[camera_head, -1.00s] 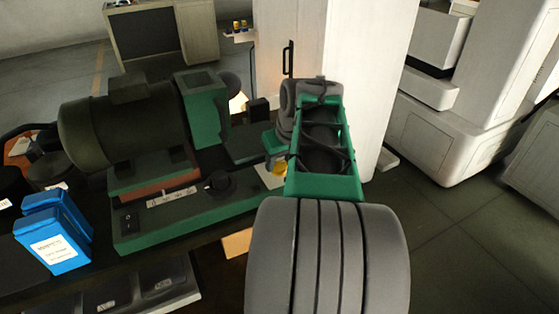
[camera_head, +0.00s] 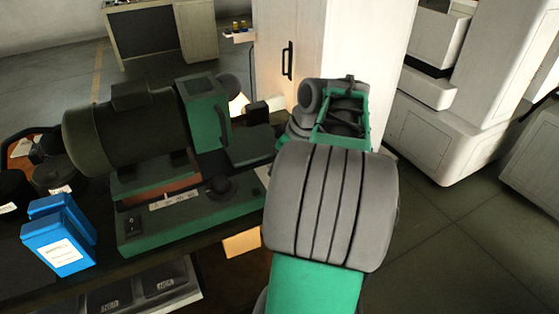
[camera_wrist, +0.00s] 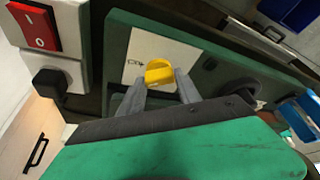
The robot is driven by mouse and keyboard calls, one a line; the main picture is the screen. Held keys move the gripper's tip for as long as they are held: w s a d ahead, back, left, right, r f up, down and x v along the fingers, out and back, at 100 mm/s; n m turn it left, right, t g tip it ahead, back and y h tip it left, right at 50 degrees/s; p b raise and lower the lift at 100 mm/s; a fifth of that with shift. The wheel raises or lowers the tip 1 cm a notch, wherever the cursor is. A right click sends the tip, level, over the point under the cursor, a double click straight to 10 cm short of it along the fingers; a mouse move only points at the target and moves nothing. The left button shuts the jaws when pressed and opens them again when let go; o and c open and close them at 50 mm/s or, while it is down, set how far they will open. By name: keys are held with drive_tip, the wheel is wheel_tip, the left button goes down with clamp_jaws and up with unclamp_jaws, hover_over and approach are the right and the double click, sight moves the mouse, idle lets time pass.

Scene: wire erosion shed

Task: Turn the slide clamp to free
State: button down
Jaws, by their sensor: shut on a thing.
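The slide clamp is a small yellow knob (camera_wrist: 159,71) in front of a pale label plate (camera_wrist: 175,50) on the green machine base (camera_wrist: 120,40). A small dark symbol is on the plate left of the knob. My gripper (camera_wrist: 160,82) has its two grey fingers on either side of the knob, shut on it. The green machine (camera_head: 190,215) with its dark motor stands on the bench in the head view. My own arm hides the knob and fingers there.
Blue boxes (camera_head: 60,240) stand at the left of the bench. A white cabinet (camera_head: 300,50) is behind my arm, with white machines (camera_head: 450,130) at right. A red rocker switch (camera_wrist: 35,27) and a black plug (camera_wrist: 50,83) are at the wrist view's left.

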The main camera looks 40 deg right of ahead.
drive_tip(key=n+y+p, duration=0.1)
drive_tip(key=n, duration=0.2)
drive_tip(key=n+g+y+p, duration=0.1)
drive_tip(key=n, duration=0.1)
drive_tip(key=shift+w+d+r+n, duration=0.1)
drive_tip(key=shift+d+n, duration=0.05)
drive_tip(key=shift+n, duration=0.25)
drive_tip(key=n+g+p, duration=0.1)
drive_tip(key=n, duration=0.1)
drive_tip(key=n+y+p, duration=0.1)
drive_tip(key=n+p, duration=0.1)
drive_tip(key=n, duration=0.1)
drive_tip(key=shift+w+n+g, duration=0.1)
drive_tip(key=shift+n+g, duration=0.2)
drive_tip(key=shift+g, duration=0.1)
drive_tip(key=c, duration=0.8)
unclamp_jaws()
drive_tip(key=shift+c, duration=0.2)
drive_tip(key=shift+d, duration=0.1)
drive_tip(key=w+p+v, duration=0.1)
drive_tip(key=p+v, duration=0.4)
drive_tip(key=v, duration=0.2)
drive_tip(key=shift+s+r+p, duration=0.25)
drive_tip(key=shift+s+p, duration=0.1)
drive_tip(key=shift+s, duration=0.15)
drive_tip(key=shift+d, duration=0.15)
